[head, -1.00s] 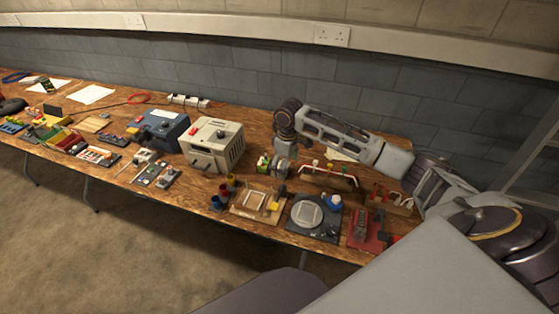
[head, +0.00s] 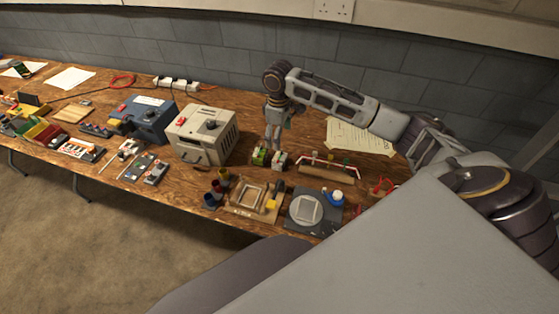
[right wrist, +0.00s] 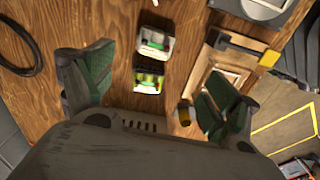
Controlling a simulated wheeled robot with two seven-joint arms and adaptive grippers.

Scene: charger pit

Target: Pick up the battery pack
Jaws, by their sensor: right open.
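Two small open-topped boxes stand side by side on the bench. The one with green-and-yellow contents, which looks like the battery pack (head: 260,155), also shows in the right wrist view (right wrist: 149,80). The other is a grey-white box (head: 279,161) with pale and green contents, just right of it in the head view; it shows farther up in the right wrist view (right wrist: 155,43). My right gripper (head: 273,140) points down over them, open and empty. In the right wrist view its green-padded fingers (right wrist: 155,82) are spread either side of the green-and-yellow box, apart from it. My left gripper is out of view.
A beige power unit (head: 203,135) stands left of the boxes. Small cups (head: 216,186), a wooden frame (head: 250,196) and a dark plate with a disc (head: 307,209) are in front. A wooden piece with a red handle (head: 327,168) is at right. Bare wood lies behind.

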